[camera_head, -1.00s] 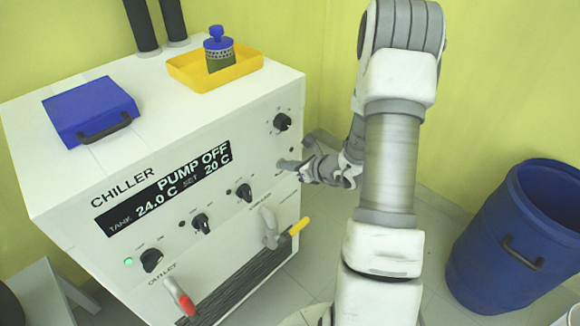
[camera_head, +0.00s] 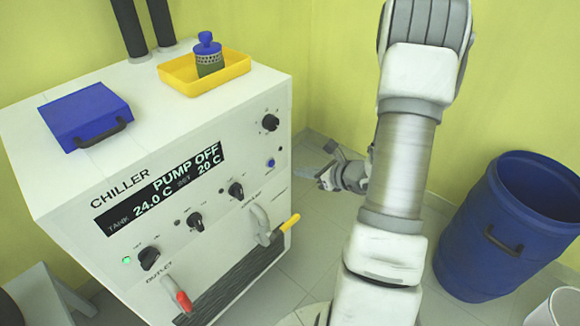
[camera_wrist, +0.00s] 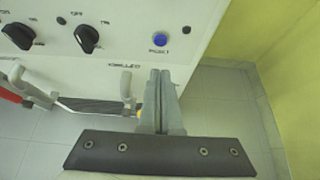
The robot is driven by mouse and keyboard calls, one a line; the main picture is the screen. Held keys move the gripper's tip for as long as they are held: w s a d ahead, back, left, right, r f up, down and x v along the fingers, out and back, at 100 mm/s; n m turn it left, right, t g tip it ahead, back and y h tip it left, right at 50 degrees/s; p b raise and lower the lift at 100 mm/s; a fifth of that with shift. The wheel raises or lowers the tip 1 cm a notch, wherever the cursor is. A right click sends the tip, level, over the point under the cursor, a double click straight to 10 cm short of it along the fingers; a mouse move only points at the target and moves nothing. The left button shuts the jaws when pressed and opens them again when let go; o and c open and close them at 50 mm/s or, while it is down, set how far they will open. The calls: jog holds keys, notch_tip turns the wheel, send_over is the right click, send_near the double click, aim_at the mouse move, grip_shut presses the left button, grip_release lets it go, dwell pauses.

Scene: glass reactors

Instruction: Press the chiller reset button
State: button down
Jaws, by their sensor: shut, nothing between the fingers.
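The white chiller (camera_head: 160,215) stands at the left with a display reading PUMP OFF, tank 24.0 C, set 20 C. Its blue reset button (camera_head: 270,163) sits low on the right side of the front panel. In the wrist view the button (camera_wrist: 160,40) is in plain sight, with a label under it. My gripper (camera_head: 328,173) is to the right of the panel in the head view, clear of the button. In the wrist view my gripper (camera_wrist: 160,72) has its fingers together, empty, and the tips show just below the button and its label.
Black knobs (camera_head: 236,190) line the panel. A valve with a yellow handle (camera_head: 290,222) and a red-handled outlet valve (camera_head: 183,300) stick out below. A yellow tray (camera_head: 205,85) and a blue lidded box (camera_head: 86,115) are on top. A blue barrel (camera_head: 510,235) stands right.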

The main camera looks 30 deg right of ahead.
jog(key=shift+v, duration=1.65)
